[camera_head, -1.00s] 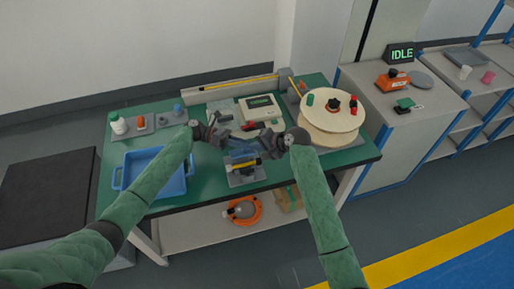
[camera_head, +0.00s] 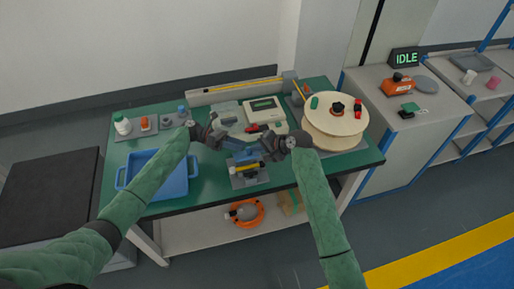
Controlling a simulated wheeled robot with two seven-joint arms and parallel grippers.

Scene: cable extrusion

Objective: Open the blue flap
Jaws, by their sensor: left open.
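A small fixture with a grey base (camera_head: 250,181) stands near the front middle of the green table. Its blue flap (camera_head: 246,155) is at the top, partly hidden by my grippers, and I cannot tell how far it is open. A yellow and black bar (camera_head: 249,168) lies across the fixture in front of the flap. My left gripper (camera_head: 226,139) is open, behind and left of the flap. My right gripper (camera_head: 262,149) is at the flap's right side. Its fingers are too small and dark to show whether they are open or touching the flap.
A blue tray (camera_head: 158,174) sits at the left of the table. A white device (camera_head: 264,112) is behind the grippers, and a large cable reel (camera_head: 335,117) stands at the right. Small bottles and parts are at the back left. Bare table shows right of the fixture.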

